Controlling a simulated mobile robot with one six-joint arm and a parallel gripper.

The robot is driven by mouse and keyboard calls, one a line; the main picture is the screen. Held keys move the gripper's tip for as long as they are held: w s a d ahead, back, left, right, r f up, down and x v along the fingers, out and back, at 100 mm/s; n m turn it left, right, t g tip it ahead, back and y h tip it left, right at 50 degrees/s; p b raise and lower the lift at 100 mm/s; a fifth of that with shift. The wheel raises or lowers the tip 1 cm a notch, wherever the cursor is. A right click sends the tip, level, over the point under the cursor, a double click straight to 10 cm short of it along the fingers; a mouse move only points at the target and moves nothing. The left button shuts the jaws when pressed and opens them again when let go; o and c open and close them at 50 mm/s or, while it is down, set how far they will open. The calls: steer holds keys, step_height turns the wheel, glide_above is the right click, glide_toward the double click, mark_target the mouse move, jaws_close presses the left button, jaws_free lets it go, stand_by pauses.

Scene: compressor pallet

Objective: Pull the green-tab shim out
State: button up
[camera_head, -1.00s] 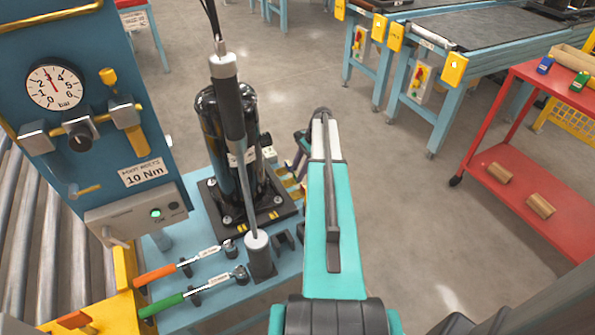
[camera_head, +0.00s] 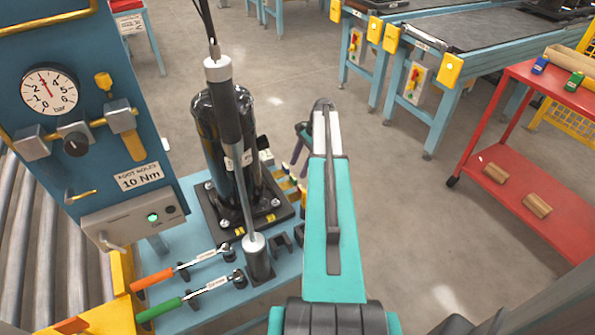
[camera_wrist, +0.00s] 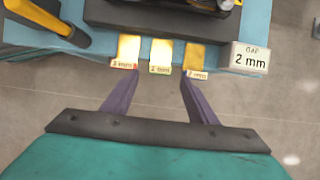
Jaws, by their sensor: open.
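Three yellow shims stick out from under the black compressor base in a row in the wrist view. The middle one is the green-tab shim (camera_wrist: 160,58), its label marked 2 mm with a green edge. In the head view my arm partly hides the gripper (camera_head: 301,141).
The black compressor (camera_head: 222,150) stands on a blue pallet table. A "GAP 2 mm" sign (camera_wrist: 250,58) is right of the shims. A slim tool rests in a holder (camera_head: 259,262) beside my arm. Orange-handled (camera_head: 152,281) and green-handled (camera_head: 160,309) wrenches lie left. A red cart (camera_head: 540,200) stands right.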

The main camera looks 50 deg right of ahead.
steer(key=v, duration=0.9)
steer(key=shift+r, duration=0.3)
steer(key=shift+d+r, duration=0.1)
steer(key=shift+d, duration=0.05)
